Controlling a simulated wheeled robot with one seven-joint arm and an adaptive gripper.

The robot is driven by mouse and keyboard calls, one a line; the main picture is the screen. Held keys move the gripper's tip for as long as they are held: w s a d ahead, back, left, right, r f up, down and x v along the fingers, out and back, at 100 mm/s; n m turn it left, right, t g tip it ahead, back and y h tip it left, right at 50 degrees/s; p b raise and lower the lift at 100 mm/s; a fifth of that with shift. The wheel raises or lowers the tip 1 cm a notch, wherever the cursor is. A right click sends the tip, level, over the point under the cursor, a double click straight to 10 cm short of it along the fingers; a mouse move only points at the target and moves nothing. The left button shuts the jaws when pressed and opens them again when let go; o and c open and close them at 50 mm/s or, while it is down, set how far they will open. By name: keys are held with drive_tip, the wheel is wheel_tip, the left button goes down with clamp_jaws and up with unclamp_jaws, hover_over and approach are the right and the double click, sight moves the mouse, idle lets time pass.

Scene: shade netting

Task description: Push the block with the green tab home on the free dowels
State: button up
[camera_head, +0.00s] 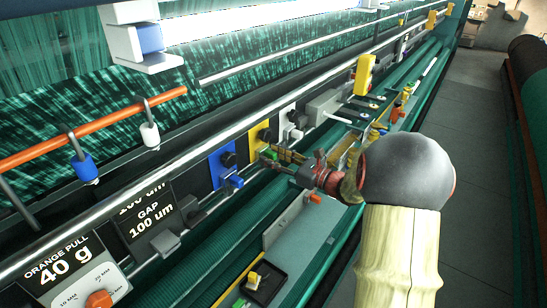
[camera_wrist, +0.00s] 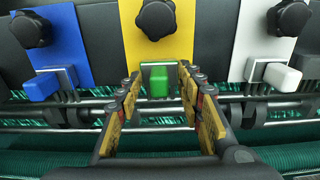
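The block with the green tab (camera_wrist: 158,82) sits below the yellow plate (camera_wrist: 157,30) in the wrist view, in the middle. A grey body shows behind the tab. My gripper (camera_wrist: 160,84) is open, its fingers to the left and right of the tab with a small gap on each side. In the head view the yellow plate (camera_head: 262,134) shows beyond my gripper (camera_head: 272,156), and the fingers partly hide the green tab. I cannot make out the dowels or how far the block is seated on them.
A block with a blue tab (camera_wrist: 42,87) is on the left under a blue plate, and one with a white tab (camera_wrist: 282,77) on the right. Black knobs (camera_wrist: 156,18) stand above. Metal rods (camera_wrist: 85,112) run across below. A small black tray (camera_head: 253,281) holds a yellow piece.

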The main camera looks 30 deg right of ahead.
drive_tip(key=v, duration=1.2)
idle(0.4)
